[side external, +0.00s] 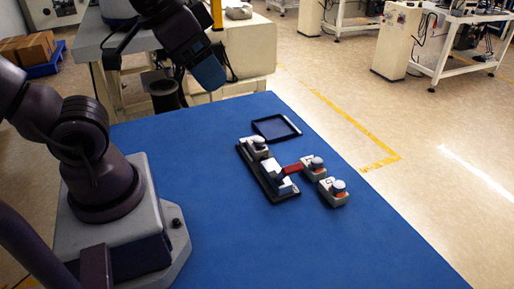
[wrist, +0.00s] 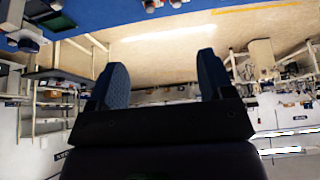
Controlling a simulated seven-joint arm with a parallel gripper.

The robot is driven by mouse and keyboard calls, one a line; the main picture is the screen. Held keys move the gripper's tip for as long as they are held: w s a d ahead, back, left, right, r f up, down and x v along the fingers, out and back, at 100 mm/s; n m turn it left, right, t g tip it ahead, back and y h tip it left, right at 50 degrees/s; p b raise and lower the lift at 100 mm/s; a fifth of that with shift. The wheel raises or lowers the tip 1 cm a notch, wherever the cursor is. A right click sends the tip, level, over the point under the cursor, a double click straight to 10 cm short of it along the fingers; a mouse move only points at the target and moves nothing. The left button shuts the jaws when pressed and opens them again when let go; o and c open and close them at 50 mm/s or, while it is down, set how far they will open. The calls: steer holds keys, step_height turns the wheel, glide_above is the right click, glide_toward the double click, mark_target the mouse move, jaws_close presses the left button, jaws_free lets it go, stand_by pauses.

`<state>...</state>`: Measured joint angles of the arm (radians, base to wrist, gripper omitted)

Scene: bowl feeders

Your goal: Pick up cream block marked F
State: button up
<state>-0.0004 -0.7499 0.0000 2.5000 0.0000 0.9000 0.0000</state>
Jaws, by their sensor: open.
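Several cream blocks with grey knobs sit on the blue table in the side view. One block (side external: 257,148) is at the back end of a black tray (side external: 279,197). Two more stand to its right, the farther one (side external: 313,169) and the nearer one (side external: 333,193). Their markings are too small to read, so I cannot tell which is marked F. My gripper (side external: 208,72) is raised well away from the blocks, at the table's far left. In the wrist view my gripper (wrist: 162,82) has its blue fingers wide apart with nothing between them.
A red piece (side external: 292,168) and a white piece (side external: 270,167) lie at the tray. An empty black frame (side external: 257,136) lies behind it. The blue table (side external: 230,240) is bare in front. A dark cylinder (side external: 164,97) stands beyond the table's back left edge.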

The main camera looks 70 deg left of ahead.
steer(key=n+g, duration=0.6)
steer(key=n, duration=0.8)
glide_above(257, 142)
steer(key=s, duration=0.1)
step_height(257, 142, down, 20)
steer(key=f, duration=0.1)
steer(key=w+a+n, duration=0.2)
steer(key=n, duration=0.2)
step_height(257, 142, down, 12)
steer(key=shift+a+f, duration=0.1)
steer(key=c, duration=1.2)
